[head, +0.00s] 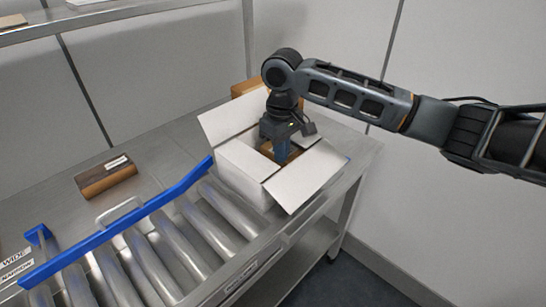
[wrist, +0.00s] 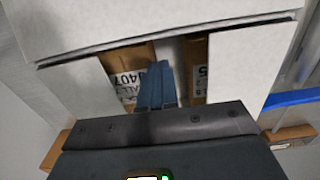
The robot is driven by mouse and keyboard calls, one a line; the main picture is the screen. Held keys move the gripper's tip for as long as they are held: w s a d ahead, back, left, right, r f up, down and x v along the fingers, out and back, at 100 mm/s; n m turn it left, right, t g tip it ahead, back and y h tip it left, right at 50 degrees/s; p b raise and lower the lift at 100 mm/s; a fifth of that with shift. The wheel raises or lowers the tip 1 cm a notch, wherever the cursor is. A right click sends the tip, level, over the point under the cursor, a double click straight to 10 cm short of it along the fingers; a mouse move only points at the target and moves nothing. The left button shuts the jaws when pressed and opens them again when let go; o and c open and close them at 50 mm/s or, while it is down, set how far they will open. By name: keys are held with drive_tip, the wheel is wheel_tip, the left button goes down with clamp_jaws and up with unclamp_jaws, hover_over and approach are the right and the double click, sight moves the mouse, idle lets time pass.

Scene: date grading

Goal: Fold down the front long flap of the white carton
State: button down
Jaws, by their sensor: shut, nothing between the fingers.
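The white carton (head: 232,184) stands at the right end of the roller line. Its front long flap (head: 308,175) sticks outward over the carton's right side; in the wrist view it spans the top (wrist: 150,28). The back long flap (head: 228,118) stands open, leaning outward. The two short flaps lie folded inward, one on the conveyor side (head: 246,160) and one opposite (wrist: 76,86). My gripper (head: 282,160) points down at the gap between them, blue fingers shut and empty (wrist: 158,92). Labelled brown boxes (wrist: 128,66) show inside. How deep the fingertips reach is unclear.
A blue guide rail (head: 130,218) runs along the rollers (head: 165,250) up to the carton. A brown box (head: 106,176) lies on the steel table beyond the rail. Another brown box (head: 246,87) is behind the carton. A steel shelf (head: 90,17) is at upper left.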

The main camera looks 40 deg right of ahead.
drive_tip(key=shift+r, duration=0.1)
wheel_tip(320, 180, up, 11)
drive_tip(key=p, duration=0.9)
